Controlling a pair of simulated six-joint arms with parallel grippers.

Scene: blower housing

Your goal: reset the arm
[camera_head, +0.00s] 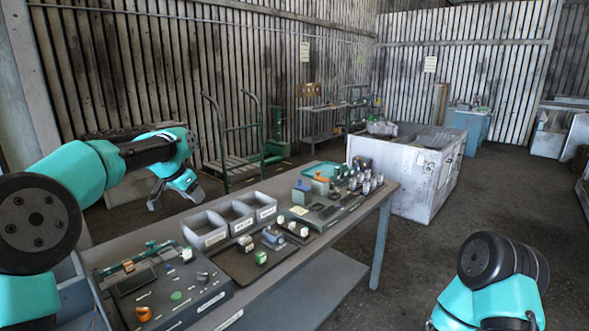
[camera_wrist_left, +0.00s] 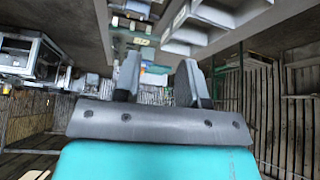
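My left arm comes in from the left, and its gripper (camera_head: 167,196) hangs beyond the far left edge of the workbench, apart from everything on it. In the left wrist view, the two grey fingers of the left gripper (camera_wrist_left: 158,84) stand apart with nothing between them, so it is open and empty. Part of my right arm (camera_head: 492,285) shows at the lower right, clear of the bench; its gripper is out of the picture.
The workbench (camera_head: 240,304) carries a dark panel (camera_head: 165,292) at its near end, grey bins (camera_head: 205,230), small parts, and bottles (camera_head: 366,185) farther back. A white cabinet (camera_head: 405,180) stands beyond it. A green-framed cart (camera_head: 232,130) stands behind. The floor at right is open.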

